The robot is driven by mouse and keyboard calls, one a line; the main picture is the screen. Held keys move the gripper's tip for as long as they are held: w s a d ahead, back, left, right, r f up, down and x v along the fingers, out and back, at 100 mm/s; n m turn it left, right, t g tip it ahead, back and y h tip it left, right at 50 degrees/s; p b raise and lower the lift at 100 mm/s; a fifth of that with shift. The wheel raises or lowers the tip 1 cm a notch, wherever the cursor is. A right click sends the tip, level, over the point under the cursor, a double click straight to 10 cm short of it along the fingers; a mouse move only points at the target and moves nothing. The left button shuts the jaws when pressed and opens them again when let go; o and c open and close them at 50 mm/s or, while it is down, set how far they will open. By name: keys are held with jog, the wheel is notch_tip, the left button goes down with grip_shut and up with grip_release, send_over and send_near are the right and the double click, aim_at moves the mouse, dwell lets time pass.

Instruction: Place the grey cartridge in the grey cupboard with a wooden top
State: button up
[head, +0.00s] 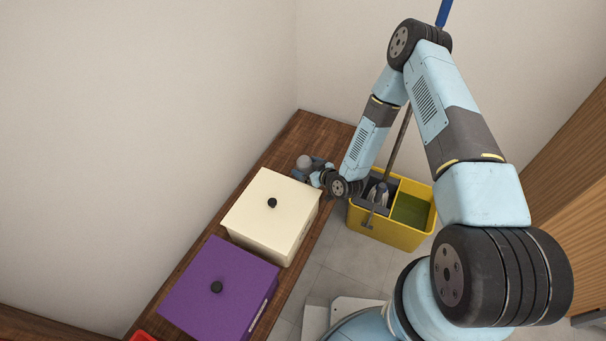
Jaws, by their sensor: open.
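My gripper (313,171) is at the far end of the wooden top (301,131), just behind the cream box. It is small and partly hidden by my own wrist. A small grey rounded thing (304,161) shows right at the gripper. It may be the grey cartridge, but I cannot tell, nor whether the fingers touch it. No grey cupboard front can be made out; the side below the wooden top is hidden from this high angle.
A cream box (265,226) and a purple box (211,294), each with a black knob, stand on the wooden top. A red thing (143,337) shows at the bottom edge. A yellow mop bucket (384,232) stands on the tiled floor beside my forearm. Walls close off the left and back.

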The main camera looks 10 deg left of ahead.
jog(key=shift+c, duration=0.3)
grip_shut()
dwell(0.6)
